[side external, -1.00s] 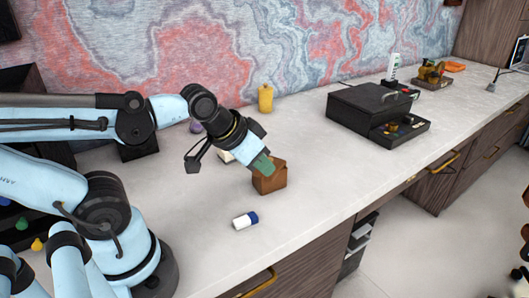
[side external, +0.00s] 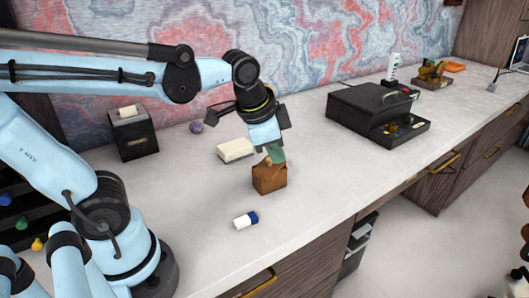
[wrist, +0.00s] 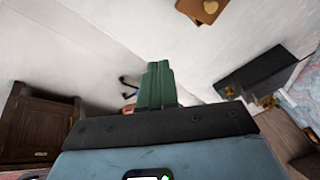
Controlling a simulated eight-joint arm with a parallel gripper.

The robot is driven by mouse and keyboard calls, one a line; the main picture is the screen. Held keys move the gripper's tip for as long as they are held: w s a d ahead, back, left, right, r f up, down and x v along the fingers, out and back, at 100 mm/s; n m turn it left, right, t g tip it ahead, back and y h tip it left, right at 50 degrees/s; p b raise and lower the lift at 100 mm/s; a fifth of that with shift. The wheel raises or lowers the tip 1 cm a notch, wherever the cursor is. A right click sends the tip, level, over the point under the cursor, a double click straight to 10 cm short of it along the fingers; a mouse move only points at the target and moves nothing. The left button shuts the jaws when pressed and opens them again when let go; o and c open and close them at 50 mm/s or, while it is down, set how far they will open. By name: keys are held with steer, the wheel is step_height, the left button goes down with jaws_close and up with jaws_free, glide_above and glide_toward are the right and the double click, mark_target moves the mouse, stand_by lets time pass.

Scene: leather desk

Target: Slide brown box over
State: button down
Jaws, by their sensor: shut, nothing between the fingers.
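The brown box (side external: 269,181) stands on the pale desk top in the side view, near the middle. A small tan-orange part shows at its top. My gripper (side external: 275,156) is just above and behind the box's top, its green fingers pointing down. I cannot tell whether they touch the box. In the wrist view my green fingers (wrist: 156,82) are together with nothing between them. A brown piece with a round knob (wrist: 203,9) is cut off at that view's top edge and may be the box.
A white-and-blue eraser-like block (side external: 245,220) lies in front of the box. A cream block (side external: 235,150) lies behind it. A black case (side external: 365,110) with an open tray stands to the right, with clear desk between. The desk's front edge is near.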

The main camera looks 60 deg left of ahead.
steer(key=w+d+m+g+y, duration=0.15)
steer(key=w+m+g, duration=0.35)
steer(key=w+m, duration=0.5)
steer(key=shift+m+y, duration=0.35)
steer(key=shift+m, duration=0.45)
steer(key=x, duration=0.3)
steer(key=s+x, duration=0.1)
steer(key=x, duration=0.2)
steer(key=s+x, duration=0.1)
steer(key=x, duration=0.2)
steer(key=shift+s+a+f, duration=0.15)
steer(key=shift+s+f, duration=0.05)
steer(key=shift+f, duration=0.1)
steer(key=a, duration=0.2)
steer(key=shift+s+a, duration=0.1)
steer(key=shift+a, duration=0.9)
steer(key=shift+r, duration=0.1)
steer(key=a, duration=1.2)
steer(key=shift+s, duration=0.4)
steer(key=shift+d, duration=0.1)
